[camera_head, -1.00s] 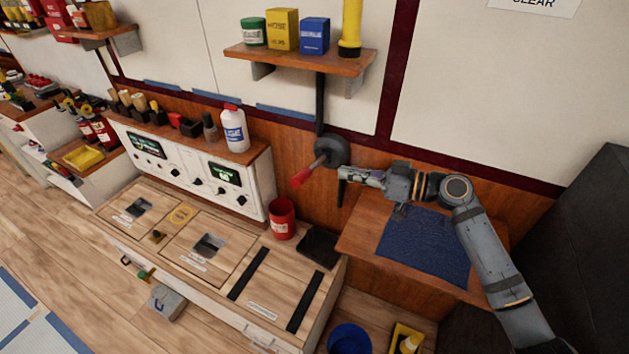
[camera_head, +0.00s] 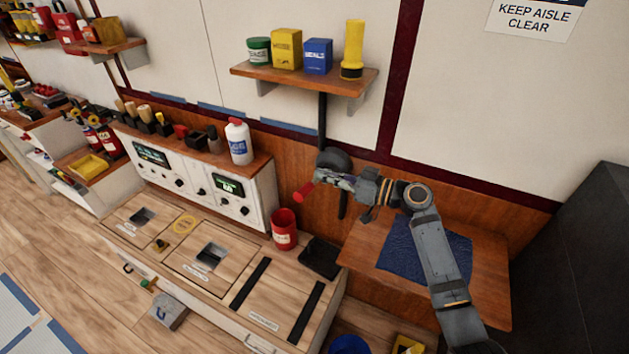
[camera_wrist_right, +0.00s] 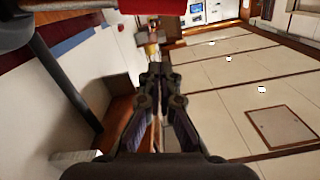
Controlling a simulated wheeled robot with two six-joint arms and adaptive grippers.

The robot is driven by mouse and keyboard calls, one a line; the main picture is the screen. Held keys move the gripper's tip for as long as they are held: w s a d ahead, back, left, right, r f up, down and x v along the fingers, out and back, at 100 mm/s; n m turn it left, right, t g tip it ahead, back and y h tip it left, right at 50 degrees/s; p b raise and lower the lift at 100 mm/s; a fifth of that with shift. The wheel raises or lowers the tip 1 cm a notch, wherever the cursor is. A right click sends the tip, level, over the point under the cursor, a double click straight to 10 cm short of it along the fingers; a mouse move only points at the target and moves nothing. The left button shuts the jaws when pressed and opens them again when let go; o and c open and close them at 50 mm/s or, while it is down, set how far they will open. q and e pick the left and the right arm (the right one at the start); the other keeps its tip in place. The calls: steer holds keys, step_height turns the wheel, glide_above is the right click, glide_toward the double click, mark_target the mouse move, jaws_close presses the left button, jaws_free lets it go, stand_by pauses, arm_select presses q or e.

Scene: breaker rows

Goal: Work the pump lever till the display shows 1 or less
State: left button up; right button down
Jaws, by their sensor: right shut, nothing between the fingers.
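The pump lever is a bar with a red grip (camera_head: 304,192) on a round black housing (camera_head: 333,159) on the wood-panelled wall. My right gripper (camera_head: 322,178) is shut and empty, right beside the lever between grip and housing; I cannot tell whether they touch. In the right wrist view the shut fingers (camera_wrist_right: 160,72) point ahead, and a red piece, likely the grip, crosses the top edge (camera_wrist_right: 165,6). The white panel carries a lit green display (camera_head: 229,185) and a second display (camera_head: 151,153); their figures are too small to read. My left gripper is out of view.
A red cup (camera_head: 284,229) and a black tray (camera_head: 320,258) stand on the bench below the lever. A wall shelf (camera_head: 304,79) with containers is above. A blue cloth (camera_head: 424,249) lies on the wooden table at right. A white bottle (camera_head: 238,143) stands on the panel.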

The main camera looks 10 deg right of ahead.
mark_target(314, 187)
steer(key=a+f, duration=0.1)
steer(key=f+p, duration=0.1)
steer(key=a+f, duration=0.1)
steer(key=f, duration=0.1)
steer(key=shift+w+a, duration=0.3)
steer(key=shift+a, duration=0.05)
step_height(314, 187, down, 7)
steer(key=s+n+b, duration=0.1)
steer(key=n+b, duration=0.3)
steer(key=b, duration=1.1)
steer(key=shift+a+r, duration=0.2)
steer(key=shift+a, duration=0.15)
steer(key=shift+r, duration=0.15)
